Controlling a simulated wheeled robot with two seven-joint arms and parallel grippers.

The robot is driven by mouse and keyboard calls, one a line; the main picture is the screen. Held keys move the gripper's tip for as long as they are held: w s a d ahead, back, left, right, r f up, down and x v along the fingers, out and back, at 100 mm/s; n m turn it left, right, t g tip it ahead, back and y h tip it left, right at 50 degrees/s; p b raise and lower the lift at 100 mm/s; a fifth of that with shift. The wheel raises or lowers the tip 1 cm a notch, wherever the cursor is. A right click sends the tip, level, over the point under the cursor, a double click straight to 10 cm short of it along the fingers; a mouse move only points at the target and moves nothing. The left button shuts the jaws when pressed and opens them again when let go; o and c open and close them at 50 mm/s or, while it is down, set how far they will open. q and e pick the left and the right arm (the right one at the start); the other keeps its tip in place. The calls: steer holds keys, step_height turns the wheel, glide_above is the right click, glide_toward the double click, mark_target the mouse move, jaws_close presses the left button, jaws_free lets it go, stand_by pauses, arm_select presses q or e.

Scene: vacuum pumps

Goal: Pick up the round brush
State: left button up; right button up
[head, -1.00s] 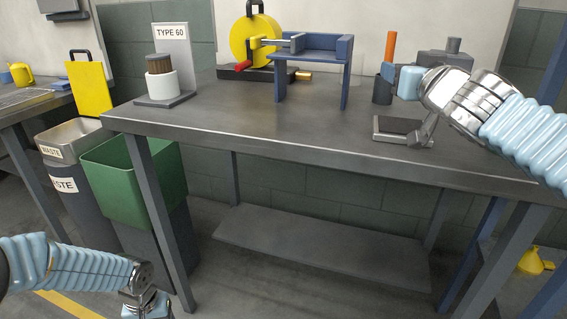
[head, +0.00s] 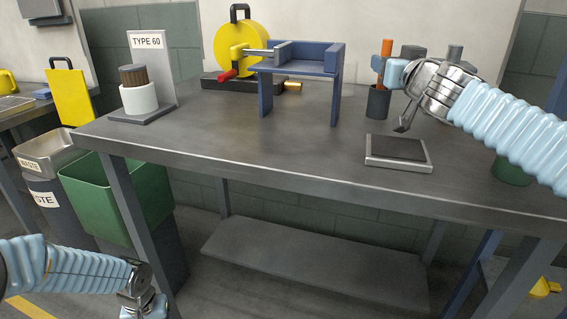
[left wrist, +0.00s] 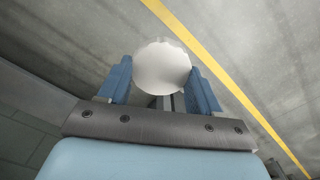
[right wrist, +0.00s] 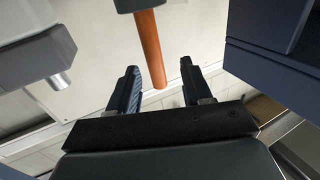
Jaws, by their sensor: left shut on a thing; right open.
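An orange handle (head: 386,48), which seems to be the round brush's, stands upright in a dark cup (head: 377,102) at the table's back right. My right gripper (head: 382,68) is at the handle's height, partly overlapping it. In the right wrist view the orange handle (right wrist: 153,45) shows beyond and between the open fingers (right wrist: 160,68); I cannot tell whether they touch it. My left gripper (left wrist: 161,90) is low at the left, shut on a white round thing (left wrist: 162,65); its fingertips are not clear in the head view.
A grey tray (head: 372,161) lies in front of the cup. A green bin (head: 92,200) is left of the table.

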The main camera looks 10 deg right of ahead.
arm_select(q)
steer(key=shift+r+p, duration=0.6)
steer(key=shift+r, duration=0.1)
arm_select(e)
steer(key=w, duration=0.1)
steer(key=w+d, duration=0.1)
steer(key=w, duration=0.3)
steer(key=shift+d, duration=0.3)
jaws_close()
arm_select(q)
steer(key=shift+r, duration=0.1)
arm_select(e)
steer(key=shift+r, duration=0.1)
